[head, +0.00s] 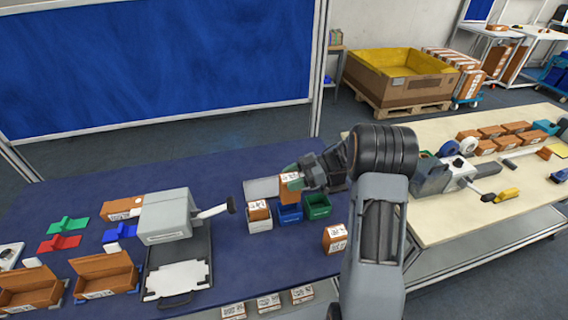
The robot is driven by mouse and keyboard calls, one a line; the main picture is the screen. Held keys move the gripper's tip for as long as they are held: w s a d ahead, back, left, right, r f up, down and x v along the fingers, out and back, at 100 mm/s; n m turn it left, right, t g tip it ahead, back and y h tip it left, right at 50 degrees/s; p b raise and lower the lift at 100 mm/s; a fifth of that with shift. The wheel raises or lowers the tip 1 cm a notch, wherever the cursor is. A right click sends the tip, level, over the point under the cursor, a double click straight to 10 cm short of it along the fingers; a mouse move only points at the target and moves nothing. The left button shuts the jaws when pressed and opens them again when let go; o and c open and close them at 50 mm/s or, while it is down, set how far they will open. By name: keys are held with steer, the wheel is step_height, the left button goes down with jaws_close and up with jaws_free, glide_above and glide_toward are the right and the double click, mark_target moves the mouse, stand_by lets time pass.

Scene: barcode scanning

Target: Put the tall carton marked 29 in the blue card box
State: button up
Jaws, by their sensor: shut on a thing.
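My gripper (298,174) is shut on an orange-brown carton (290,194) with a white label on top. The carton is held roughly upright over the blue card box (289,214). Its lower end meets the box's rim in the picture; I cannot tell whether it is inside or just above. The label is too small to read as 29. My gripper and arm come in from the right and hide part of the carton.
A white box (260,225) holding a carton stands left of the blue box, and a green box (316,207) stands right. Another carton (335,238) stands on the blue tabletop nearer the front. A grey scale-like device (165,218) is at left.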

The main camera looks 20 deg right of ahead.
steer(key=shift+w+d+f, duration=0.1)
steer(key=shift+w+f, duration=0.05)
steer(key=shift+w, duration=0.4)
steer(key=shift+a+f+b, duration=0.2)
steer(key=shift+f+b, duration=0.7)
steer(key=shift+b, duration=0.15)
step_height(320, 180, down, 3)
steer(key=b, duration=0.2)
steer(key=shift+s+r+b, duration=0.1)
steer(key=shift+b, duration=0.25)
steer(key=shift+f, duration=0.3)
steer(key=o, duration=1.1)
steer(key=shift+o, duration=0.2)
steer(key=shift+d, duration=0.1)
steer(key=b+v, duration=0.2)
steer(key=v, duration=1.1)
steer(key=shift+d+r, duration=0.15)
steer(key=shift+d, duration=0.2)
